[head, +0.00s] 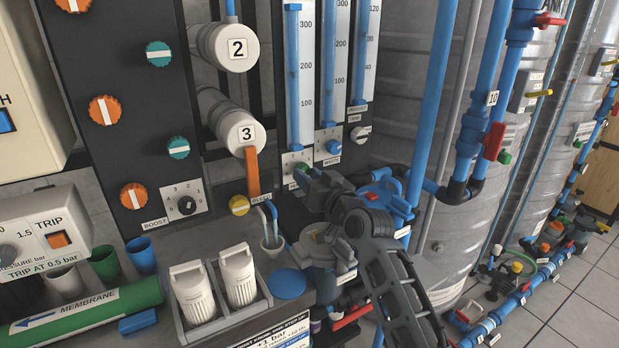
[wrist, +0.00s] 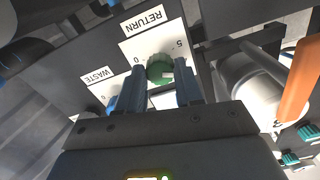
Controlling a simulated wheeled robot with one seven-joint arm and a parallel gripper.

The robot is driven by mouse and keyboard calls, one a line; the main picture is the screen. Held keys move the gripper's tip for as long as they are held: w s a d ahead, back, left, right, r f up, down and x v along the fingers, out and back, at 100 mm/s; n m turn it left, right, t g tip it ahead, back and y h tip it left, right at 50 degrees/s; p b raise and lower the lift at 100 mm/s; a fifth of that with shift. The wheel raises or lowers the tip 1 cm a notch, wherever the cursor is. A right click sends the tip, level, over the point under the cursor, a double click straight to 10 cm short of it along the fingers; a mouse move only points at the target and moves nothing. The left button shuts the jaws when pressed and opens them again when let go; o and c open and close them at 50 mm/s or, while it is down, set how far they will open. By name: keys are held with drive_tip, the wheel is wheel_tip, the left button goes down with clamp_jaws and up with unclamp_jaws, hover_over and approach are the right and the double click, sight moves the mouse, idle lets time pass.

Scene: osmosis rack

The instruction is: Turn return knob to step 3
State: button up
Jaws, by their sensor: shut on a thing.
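The return knob (wrist: 159,66) is green and sits on a white plate marked RETURN (wrist: 142,24), upside down in the wrist view. A 0 and a 5 show on the plate at either side of the knob; the marks between are hard to read. My gripper (wrist: 160,76) is shut on the knob, one dark finger on each side. A pale mark shows on the knob's face, but I cannot tell which step it points to. In the head view, my gripper (head: 308,180) is at the panel below the left flow tube, and the knob is mostly hidden behind it.
The blue waste knob (head: 333,147) is close on the right in the head view. The orange bleed lever (head: 252,174) hangs to the left, below canister 3 (head: 238,130). Blue pipes (head: 428,110) and a grey tank (head: 400,90) stand to the right.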

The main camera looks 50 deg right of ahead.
drive_tip(key=shift+c, duration=1.1)
drive_tip(key=shift+m+p, duration=2.25)
drive_tip(key=shift+m, duration=2.35)
drive_tip(key=o, duration=1)
drive_tip(key=shift+o, duration=0.2)
